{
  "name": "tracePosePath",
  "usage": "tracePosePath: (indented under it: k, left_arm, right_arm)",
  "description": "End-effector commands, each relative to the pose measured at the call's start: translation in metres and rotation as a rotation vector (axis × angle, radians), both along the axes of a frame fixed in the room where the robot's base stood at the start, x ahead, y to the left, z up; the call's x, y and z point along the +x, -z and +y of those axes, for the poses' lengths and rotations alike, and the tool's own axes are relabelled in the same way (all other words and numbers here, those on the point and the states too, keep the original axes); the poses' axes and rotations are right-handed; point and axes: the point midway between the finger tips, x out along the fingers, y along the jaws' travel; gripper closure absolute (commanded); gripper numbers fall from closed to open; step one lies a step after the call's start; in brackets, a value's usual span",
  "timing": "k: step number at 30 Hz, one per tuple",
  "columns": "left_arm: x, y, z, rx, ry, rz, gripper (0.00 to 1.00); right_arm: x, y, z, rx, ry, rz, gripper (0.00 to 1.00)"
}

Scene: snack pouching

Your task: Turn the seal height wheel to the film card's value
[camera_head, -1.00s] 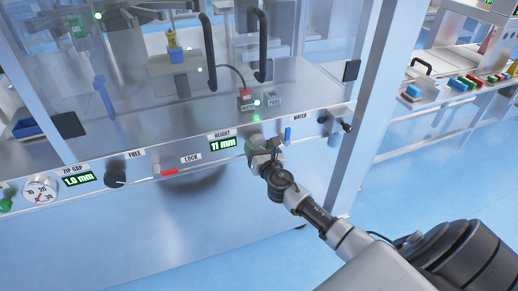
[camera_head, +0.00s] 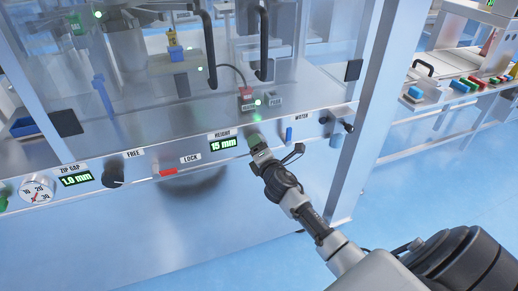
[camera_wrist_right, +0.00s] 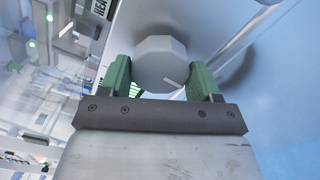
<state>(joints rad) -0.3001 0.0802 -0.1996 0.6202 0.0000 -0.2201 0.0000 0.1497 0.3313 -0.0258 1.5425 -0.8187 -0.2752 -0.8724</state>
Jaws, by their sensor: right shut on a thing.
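The seal height wheel is a grey faceted knob (camera_wrist_right: 160,62) in the right wrist view, with a small light mark near its lower edge. My right gripper (camera_wrist_right: 160,78) has its green fingers on either side of the knob and is shut on it. In the head view my right gripper (camera_head: 256,142) covers the knob on the machine's front panel. The HEIGHT display (camera_head: 222,143) beside it reads 15 mm. I cannot make out a film card with a value. My left gripper is not in view.
The front panel also carries a ZIP GAP display (camera_head: 76,179) reading 1.0 mm, a dial (camera_head: 38,190), a black FREE knob (camera_head: 113,174), a red LOCK lever (camera_head: 168,171) and a blue WATER lever (camera_head: 289,134). Clear guards with black handles (camera_head: 263,45) stand above.

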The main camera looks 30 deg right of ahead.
Motion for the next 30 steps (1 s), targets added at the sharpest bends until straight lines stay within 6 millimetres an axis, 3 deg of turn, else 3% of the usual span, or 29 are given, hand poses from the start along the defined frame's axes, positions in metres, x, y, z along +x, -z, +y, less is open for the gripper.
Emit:
tracePosePath:
  k: [18,30]
  left_arm:
    - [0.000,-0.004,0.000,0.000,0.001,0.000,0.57]
    - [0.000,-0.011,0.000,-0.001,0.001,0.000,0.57]
  right_arm:
    - [0.000,-0.002,0.001,0.568,0.001,-0.135,0.61]
    - [0.000,-0.002,0.000,0.839,0.002,-0.200,0.61]
